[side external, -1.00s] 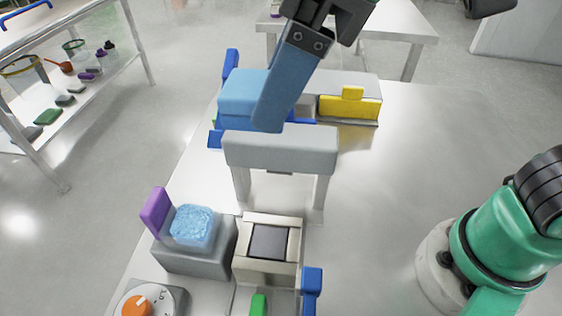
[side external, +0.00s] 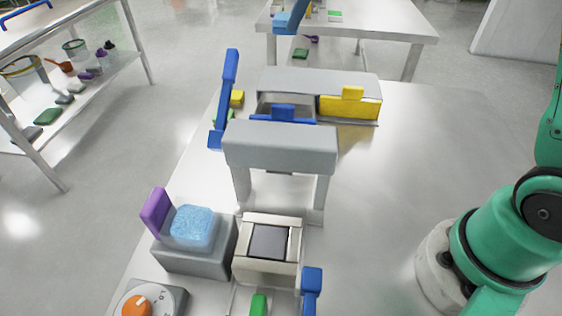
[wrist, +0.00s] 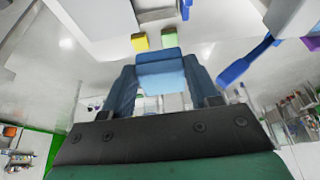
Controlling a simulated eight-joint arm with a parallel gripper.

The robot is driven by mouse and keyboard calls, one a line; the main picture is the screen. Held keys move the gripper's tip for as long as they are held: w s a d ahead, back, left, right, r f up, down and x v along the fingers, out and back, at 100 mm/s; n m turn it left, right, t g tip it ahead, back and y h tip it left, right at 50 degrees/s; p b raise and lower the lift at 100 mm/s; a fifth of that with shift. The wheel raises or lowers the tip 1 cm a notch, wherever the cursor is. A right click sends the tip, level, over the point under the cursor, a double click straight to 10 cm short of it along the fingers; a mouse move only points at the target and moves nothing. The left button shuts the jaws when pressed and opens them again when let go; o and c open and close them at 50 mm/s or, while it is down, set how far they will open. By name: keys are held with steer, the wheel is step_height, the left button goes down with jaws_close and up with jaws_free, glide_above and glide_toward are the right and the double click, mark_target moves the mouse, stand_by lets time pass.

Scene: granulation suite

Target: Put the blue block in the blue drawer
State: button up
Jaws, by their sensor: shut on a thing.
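The blue block (wrist: 162,72) is between my gripper's two blue fingers in the wrist view. My gripper (side external: 290,18) is shut on it, high up at the top edge of the side external view. There the block (side external: 283,21) shows partly, and most of the gripper is out of the picture. The blue drawer (side external: 284,118) is in the grey cabinet at the back of the table, left of the yellow drawer. It stands open, and part of its inside shows. The grey bridge in front hides its lower part.
A grey bridge (side external: 280,147) stands before the drawers. A tall blue handle (side external: 226,95) rises left of them, beside a small yellow block (side external: 237,98) and a green one. The yellow drawer (side external: 349,107) looks shut. The table's right side is clear.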

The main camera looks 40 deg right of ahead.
step_height(320, 180, down, 19)
steer(key=shift+f, duration=0.2)
steer(key=shift+f, duration=0.15)
steer(key=o, duration=1)
steer(key=v, duration=1.2)
steer(key=shift+r, duration=0.2)
